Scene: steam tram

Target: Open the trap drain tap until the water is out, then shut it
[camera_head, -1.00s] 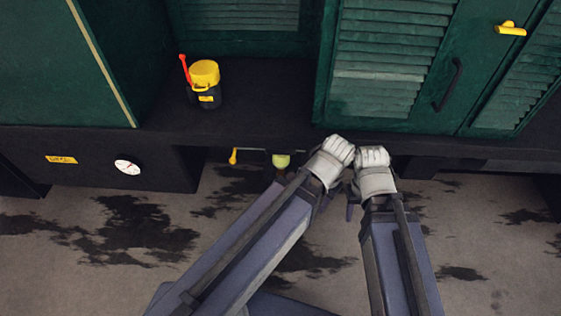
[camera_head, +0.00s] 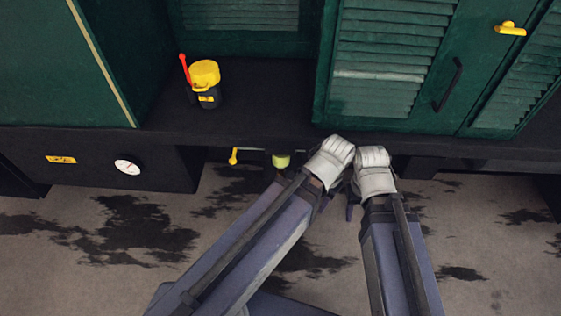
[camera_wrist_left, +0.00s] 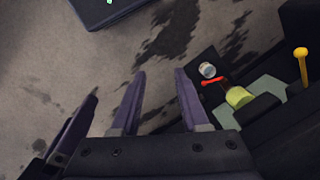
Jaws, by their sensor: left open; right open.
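A yellow-green glass bowl (camera_head: 281,160), seemingly the trap, hangs under the dark ledge in the head view, and shows at the right of the left wrist view (camera_wrist_left: 239,97). Beside it in the wrist view are a small red lever (camera_wrist_left: 212,82), seemingly the drain tap, and a pale round cap or cup (camera_wrist_left: 208,70). I cannot tell whether water is inside. My left gripper (camera_wrist_left: 160,90) is open and empty, its fingers apart from the red lever. My right gripper (camera_head: 372,168) is open, close beside the left one; its fingertips are mostly hidden in the head view.
A yellow-ended lever (camera_head: 234,156) sticks out under the ledge, left of the bowl. A black can with a yellow lid (camera_head: 205,83) stands on the ledge (camera_head: 260,100). A round gauge (camera_head: 128,167) is at the left. Dark wet-looking patches (camera_head: 140,225) mark the floor.

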